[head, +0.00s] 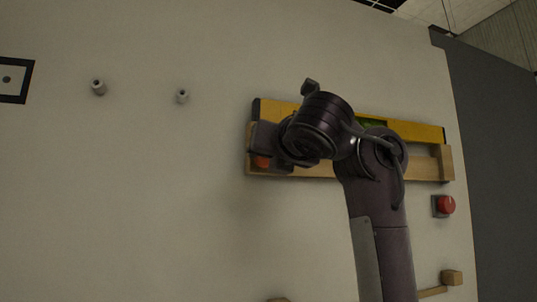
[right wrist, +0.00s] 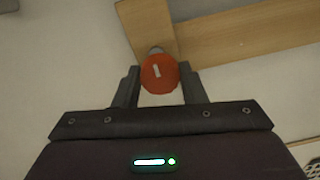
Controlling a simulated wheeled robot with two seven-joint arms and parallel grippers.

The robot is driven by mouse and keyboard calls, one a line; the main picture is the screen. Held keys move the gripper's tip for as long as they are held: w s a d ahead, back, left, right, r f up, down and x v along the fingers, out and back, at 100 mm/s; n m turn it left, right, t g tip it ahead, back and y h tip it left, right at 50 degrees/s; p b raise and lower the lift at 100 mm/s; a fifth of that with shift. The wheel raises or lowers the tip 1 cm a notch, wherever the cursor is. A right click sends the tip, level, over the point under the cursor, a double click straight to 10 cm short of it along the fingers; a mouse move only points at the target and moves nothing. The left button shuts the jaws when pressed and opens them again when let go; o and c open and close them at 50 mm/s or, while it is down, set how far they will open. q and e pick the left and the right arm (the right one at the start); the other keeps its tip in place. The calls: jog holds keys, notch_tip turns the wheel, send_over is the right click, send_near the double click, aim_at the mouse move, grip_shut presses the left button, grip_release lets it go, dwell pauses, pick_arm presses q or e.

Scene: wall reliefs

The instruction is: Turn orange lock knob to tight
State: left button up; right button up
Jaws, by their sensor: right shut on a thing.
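The orange lock knob (right wrist: 159,73) is round with a short white mark that stands nearly upright, tilted slightly, in the right wrist view. It sits between the two fingers of my right gripper (right wrist: 159,90), which is shut on it. A small part of the knob also shows in the head view (head: 262,162), at the left end of the wooden rail (head: 318,171). My right arm and wrist hide most of the gripper there. My left gripper is in neither view.
A yellow spirit level (head: 420,132) lies along the wooden rail, partly behind my arm. A red button (head: 445,205) is on the wall to the right. Two pegs (head: 98,87) (head: 182,96) and a black-framed marker (head: 27,82) are at the left. The wall lower left is clear.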

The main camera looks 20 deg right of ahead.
jog(key=shift+m, duration=0.4)
jog(key=shift+f+m+b, duration=0.15)
jog(key=shift+m+b, duration=3.25)
jog(key=shift+m, duration=14.2)
jog(key=o, duration=1)
